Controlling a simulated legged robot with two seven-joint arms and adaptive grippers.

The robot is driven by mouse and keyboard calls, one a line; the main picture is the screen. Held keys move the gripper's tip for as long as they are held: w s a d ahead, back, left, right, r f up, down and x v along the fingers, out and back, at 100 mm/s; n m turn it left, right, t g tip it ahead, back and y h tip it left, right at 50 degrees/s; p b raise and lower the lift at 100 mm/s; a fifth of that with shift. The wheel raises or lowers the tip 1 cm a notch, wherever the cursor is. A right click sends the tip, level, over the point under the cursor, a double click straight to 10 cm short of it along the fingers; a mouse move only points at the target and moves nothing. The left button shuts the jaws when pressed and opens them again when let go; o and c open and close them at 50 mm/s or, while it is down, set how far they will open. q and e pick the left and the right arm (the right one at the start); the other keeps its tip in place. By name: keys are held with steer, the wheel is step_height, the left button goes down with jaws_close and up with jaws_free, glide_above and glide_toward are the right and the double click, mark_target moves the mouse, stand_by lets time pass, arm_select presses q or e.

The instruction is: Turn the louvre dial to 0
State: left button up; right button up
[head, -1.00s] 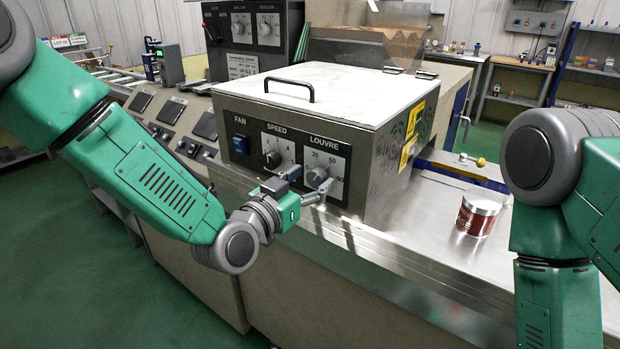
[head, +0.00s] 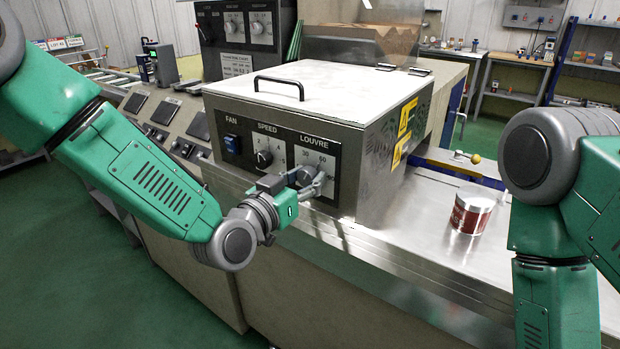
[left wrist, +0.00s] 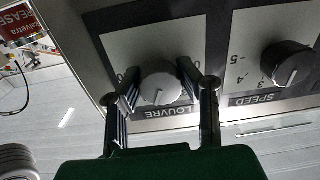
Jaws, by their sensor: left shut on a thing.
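The louvre dial (head: 307,176) is a grey round knob at the right of the black panel on the metal box. Its scale shows 30 and 60 above it in the head view; the 0 mark is hidden there. In the left wrist view, the panel appears upside down and the louvre dial (left wrist: 160,90) has a pale line towards the LOUVRE lettering. The exact reading cannot be told. My left gripper (head: 314,181) is shut on the dial, with one finger on each side in the wrist view (left wrist: 158,80). My right gripper is out of view.
The speed dial (head: 264,158) and blue fan switch (head: 232,144) sit left of the louvre dial. A red and silver tin (head: 471,210) stands on the steel counter (head: 420,250) to the right. The box lid has a black handle (head: 278,80).

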arm_select(q)
steer(key=n, duration=0.3)
steer(key=f+n+b, duration=0.1)
steer(key=n, duration=0.2)
steer(key=shift+s+a, duration=0.1)
steer(key=shift+s, duration=0.05)
steer(key=n+b, duration=0.1)
steer(key=n, duration=0.4)
steer(key=shift+g+b, duration=0.3)
steer(key=shift+b, duration=0.1)
steer(key=n+b, duration=0.2)
steer(key=n, duration=0.3)
steer(key=shift+f+n, duration=0.1)
steer(key=shift+n, duration=0.2)
steer(key=n+b, duration=0.2)
steer(key=n, duration=0.2)
steer(key=shift+n+b, duration=0.65)
steer(key=shift+n, duration=0.25)
steer(key=shift+s, duration=0.1)
steer(key=o, duration=1.2)
steer(key=shift+a+r, duration=0.4)
steer(key=shift+r, duration=0.05)
